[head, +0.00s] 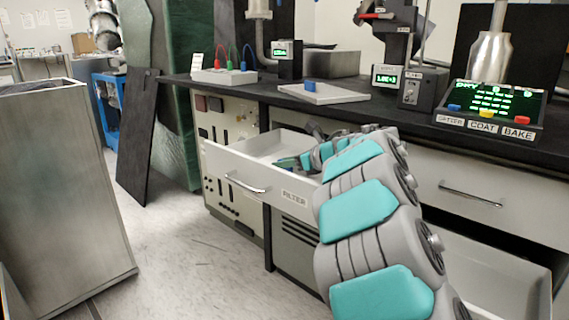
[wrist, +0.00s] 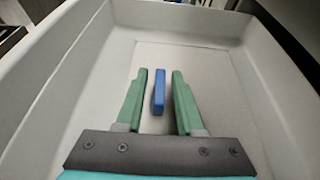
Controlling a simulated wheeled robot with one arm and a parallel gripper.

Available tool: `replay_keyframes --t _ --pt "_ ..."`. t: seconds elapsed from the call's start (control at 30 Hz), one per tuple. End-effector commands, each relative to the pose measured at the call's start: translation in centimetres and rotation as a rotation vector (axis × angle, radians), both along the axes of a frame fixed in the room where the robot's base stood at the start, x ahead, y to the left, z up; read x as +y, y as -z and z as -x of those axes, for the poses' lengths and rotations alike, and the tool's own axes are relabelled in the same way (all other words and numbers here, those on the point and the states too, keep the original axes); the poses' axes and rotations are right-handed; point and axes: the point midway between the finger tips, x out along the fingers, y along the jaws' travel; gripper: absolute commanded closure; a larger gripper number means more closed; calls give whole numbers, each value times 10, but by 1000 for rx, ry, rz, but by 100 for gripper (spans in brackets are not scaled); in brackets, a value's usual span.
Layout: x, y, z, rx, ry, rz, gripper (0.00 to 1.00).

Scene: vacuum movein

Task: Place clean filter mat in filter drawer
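The filter drawer (head: 262,160), labelled FILTER, is pulled open under the counter; my arm reaches into it. In the wrist view, a flat pale mat (wrist: 205,62) lies on the drawer floor with a blue upright tab (wrist: 158,92). My gripper (wrist: 160,74) is open, its green fingers on either side of the tab with a visible gap to each. In the head view the gripper (head: 287,162) is low inside the drawer, and the arm and drawer front hide the tab. A second pale flat mat (head: 335,96) with a blue tab lies on the counter. I cannot tell which mat is clean.
The black counter (head: 385,108) carries a box with coloured leads (head: 224,76), small displays and a panel with SETTER, COAT and BAKE buttons (head: 485,122). Another open drawer (head: 500,275) is at lower right. A metal bin (head: 65,190) stands left; floor between is clear.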

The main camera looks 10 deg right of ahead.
Motion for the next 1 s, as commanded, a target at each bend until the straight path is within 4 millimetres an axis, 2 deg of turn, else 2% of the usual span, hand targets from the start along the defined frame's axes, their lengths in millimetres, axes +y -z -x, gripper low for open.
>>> replay_keyframes --t 0.4,0.47,0.8,1.0 --pt "0 -6 0 1 -1 -1 55" --pt "-6 -6 6 0 4 0 55" --pt "-43 -33 57 -2 4 2 55" --pt "-59 -44 80 -1 3 1 55"
